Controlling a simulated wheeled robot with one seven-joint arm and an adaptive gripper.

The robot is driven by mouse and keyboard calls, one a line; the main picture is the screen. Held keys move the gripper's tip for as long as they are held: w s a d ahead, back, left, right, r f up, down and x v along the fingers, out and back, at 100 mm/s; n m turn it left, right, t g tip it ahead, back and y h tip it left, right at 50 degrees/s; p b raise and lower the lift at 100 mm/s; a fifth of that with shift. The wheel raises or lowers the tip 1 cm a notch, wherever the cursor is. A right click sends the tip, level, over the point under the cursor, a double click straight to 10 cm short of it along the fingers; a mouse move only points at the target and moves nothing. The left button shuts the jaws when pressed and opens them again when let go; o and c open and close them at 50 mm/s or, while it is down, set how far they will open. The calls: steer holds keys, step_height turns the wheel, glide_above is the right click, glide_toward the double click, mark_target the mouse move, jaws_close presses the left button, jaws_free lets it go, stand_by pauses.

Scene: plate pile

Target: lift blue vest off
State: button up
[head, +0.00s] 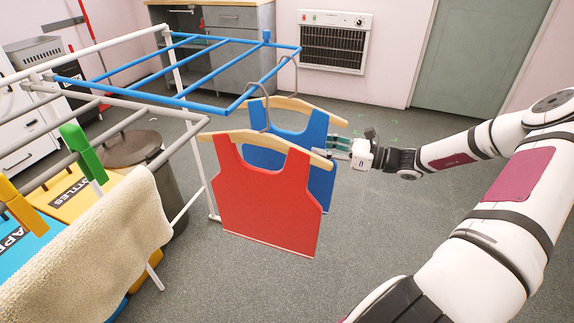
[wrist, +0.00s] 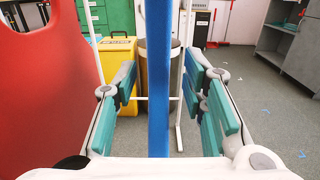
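The blue vest (head: 296,160) hangs on a wooden hanger (head: 310,112), whose hook is over the blue bar of the drying rack (head: 190,100). The red vest (head: 266,205) hangs in front of it on another wooden hanger (head: 240,135) and hides much of it. My gripper (head: 340,146) is at the blue vest's right side, near its upper part. In the wrist view the blue vest shows edge-on as a narrow blue strip (wrist: 158,80) between my spread teal fingers, with gaps on both sides. The red vest (wrist: 40,85) is left of the fingers there.
A beige towel (head: 100,240) and green and yellow clothespins (head: 84,153) are on the rack's left side. A grey bin (head: 150,165) and yellow and blue bins stand below. The floor to the right of the vests is clear.

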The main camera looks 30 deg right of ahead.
mark_target(312, 144)
steer(key=b+x, duration=0.1)
steer(key=x, duration=0.2)
steer(key=shift+w+a, duration=0.15)
steer(key=shift+a, duration=0.05)
jaws_close()
steer(key=shift+r, duration=0.1)
